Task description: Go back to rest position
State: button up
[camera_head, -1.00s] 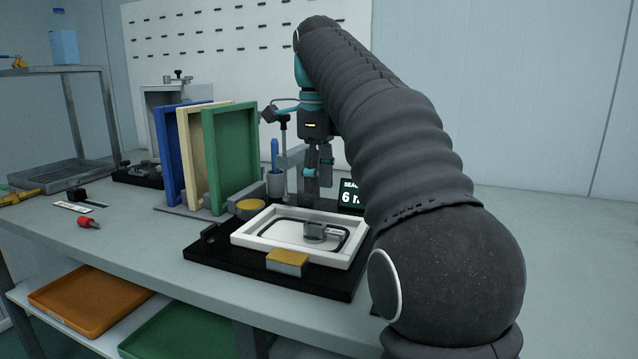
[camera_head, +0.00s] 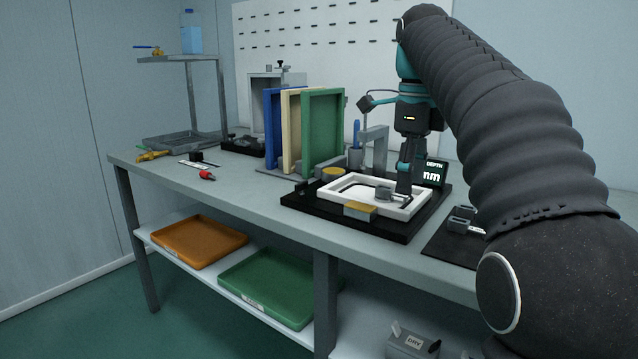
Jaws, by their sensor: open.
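My gripper (camera_head: 405,180) points down at the right side of the white frame (camera_head: 332,197), close to a small grey metal piece (camera_head: 384,193) in it. I cannot tell whether the fingertips touch the piece or stand behind it. The jaws are open, though they look narrow from here. The white frame lies flat on a black fixture base (camera_head: 320,218) with yellow-topped blocks. My covered arm fills the right of the view and hides the bench behind it.
A depth display (camera_head: 434,173) stands close to the gripper's right. Upright green (camera_head: 322,130), cream and blue panels stand to the left. Small grey parts (camera_head: 462,219) sit on a dark mat at right. Orange (camera_head: 199,242) and green (camera_head: 268,287) trays lie on the lower shelf.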

jog(key=s+f+n+t, duration=0.5)
jog(key=s+f+n, duration=1.7)
jog(key=f+n, duration=0.3)
jog(key=shift+s+d+t, duration=0.15)
jog(key=shift+s+t, duration=0.05)
jog(key=shift+t, duration=0.1)
